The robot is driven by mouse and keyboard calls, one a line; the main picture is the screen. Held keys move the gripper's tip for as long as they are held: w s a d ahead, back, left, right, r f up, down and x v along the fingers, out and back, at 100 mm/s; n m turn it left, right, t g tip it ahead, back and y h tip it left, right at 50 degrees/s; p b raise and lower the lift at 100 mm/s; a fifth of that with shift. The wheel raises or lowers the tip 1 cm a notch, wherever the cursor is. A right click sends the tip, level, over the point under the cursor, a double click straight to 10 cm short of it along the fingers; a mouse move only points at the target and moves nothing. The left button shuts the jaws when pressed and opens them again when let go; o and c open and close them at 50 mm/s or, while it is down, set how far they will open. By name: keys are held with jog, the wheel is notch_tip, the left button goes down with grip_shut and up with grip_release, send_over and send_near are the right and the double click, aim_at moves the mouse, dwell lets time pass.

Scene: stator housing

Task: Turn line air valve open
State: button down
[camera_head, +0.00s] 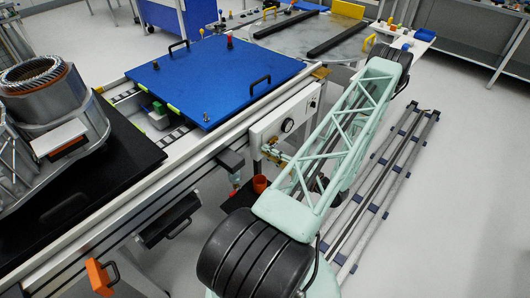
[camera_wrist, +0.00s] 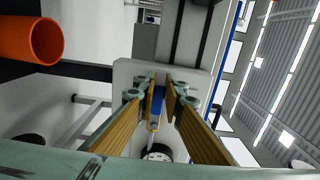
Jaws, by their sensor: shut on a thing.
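The air valve's blue handle (camera_wrist: 157,108) shows in the wrist view, standing between the fingers of my gripper (camera_wrist: 161,92). The yellow-brown finger pads are shut on the handle from both sides. The valve sits on a white panel (camera_wrist: 123,75) with a round gauge (camera_wrist: 157,153). In the head view my gripper (camera_head: 272,151) is at the lower left of the white panel (camera_head: 303,108), below and left of the gauge (camera_head: 288,126). The handle is too small and hidden there to tell its angle.
A blue plate (camera_head: 210,75) with black handles lies on the bench above. The stator housing (camera_head: 50,95) is at the left.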

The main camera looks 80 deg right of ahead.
jog(key=shift+f, duration=0.1)
jog(key=c, duration=2.7)
grip_release()
jog(key=shift+s+a, duration=0.1)
jog(key=shift+s, duration=0.05)
jog(key=shift+v, duration=5.8)
